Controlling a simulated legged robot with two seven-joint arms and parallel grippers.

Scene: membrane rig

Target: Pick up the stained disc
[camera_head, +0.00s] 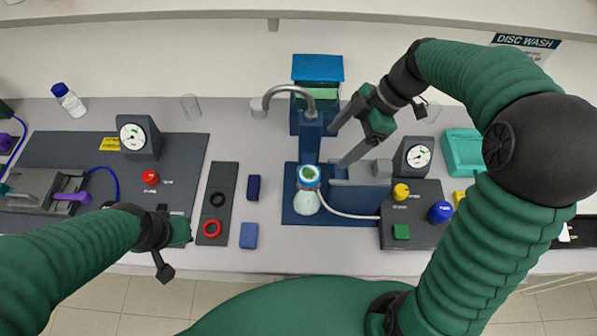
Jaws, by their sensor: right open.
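A small round disc (309,174), pale with a green stain, lies inside a blue ring on top of a pale flask (306,203) in the blue stand. My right gripper (341,146) reaches in from the upper right. Its two fingers are apart and empty, pointing down-left above and to the right of the disc, not touching it. My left gripper (170,255) hangs at the left over the bench's front part, far from the disc; its fingers are seen too poorly to tell their opening.
A curved metal spout (290,90) arches behind the flask. A gauge box with yellow, blue and green controls (411,215) stands right. A teal container (462,152) lies beyond.

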